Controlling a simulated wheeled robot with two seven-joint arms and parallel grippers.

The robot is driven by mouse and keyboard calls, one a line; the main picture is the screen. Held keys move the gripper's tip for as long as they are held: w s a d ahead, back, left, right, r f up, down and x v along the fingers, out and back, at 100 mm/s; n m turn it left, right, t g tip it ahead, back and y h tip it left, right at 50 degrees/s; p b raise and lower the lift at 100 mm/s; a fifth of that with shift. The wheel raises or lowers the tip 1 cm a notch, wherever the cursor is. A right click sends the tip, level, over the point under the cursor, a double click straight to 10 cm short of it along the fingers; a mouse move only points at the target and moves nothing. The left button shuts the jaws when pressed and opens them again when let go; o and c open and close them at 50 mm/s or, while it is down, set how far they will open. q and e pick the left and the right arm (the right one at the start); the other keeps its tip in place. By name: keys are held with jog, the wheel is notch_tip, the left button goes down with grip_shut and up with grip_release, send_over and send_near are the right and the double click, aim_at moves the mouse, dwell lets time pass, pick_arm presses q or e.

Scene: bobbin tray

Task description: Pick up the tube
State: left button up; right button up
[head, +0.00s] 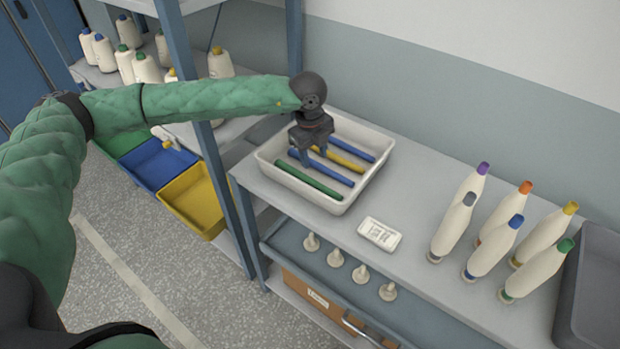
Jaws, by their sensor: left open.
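A white tray (265,160) on the shelf table holds several thin tubes lying side by side. A green tube (308,181) lies nearest the front, then a blue tube (330,172), a yellow tube (344,161) and another blue tube (352,138) at the back. My left gripper (314,155) is open and points down over the tray's middle. Its fingers hide part of the front blue and yellow tubes. I cannot tell whether the fingertips touch a tube. My right gripper is not in view.
A white label box (380,234) lies right of the tray. Several upright cones with coloured tips (487,248) and a grey bin (592,290) stand farther right. A blue rack post (205,135) stands left of the tray. The table between tray and cones is mostly clear.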

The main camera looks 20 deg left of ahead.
aim_at(308, 177)
pick_arm(q)
jog(key=shift+s+a+r+n+y, duration=0.1)
jog(key=shift+s+a+n+y, duration=0.2)
jog(key=shift+n, duration=0.25)
jog(key=shift+s+a+n+y, duration=0.1)
jog(key=shift+s+a+n, duration=0.05)
jog(key=shift+a+n, duration=0.35)
jog(key=shift+d+n, duration=0.1)
jog(key=shift+n, duration=0.25)
jog(key=shift+w+f, duration=0.1)
jog(key=shift+f, duration=0.15)
jog(key=shift+f+p, duration=0.65)
jog(key=shift+f, duration=0.4)
jog(key=shift+f+p, duration=0.3)
jog(key=shift+p, duration=0.05)
notch_tip(308, 177, down, 4)
jog(key=p, duration=0.3)
jog(key=shift+f, duration=0.4)
grip_shut()
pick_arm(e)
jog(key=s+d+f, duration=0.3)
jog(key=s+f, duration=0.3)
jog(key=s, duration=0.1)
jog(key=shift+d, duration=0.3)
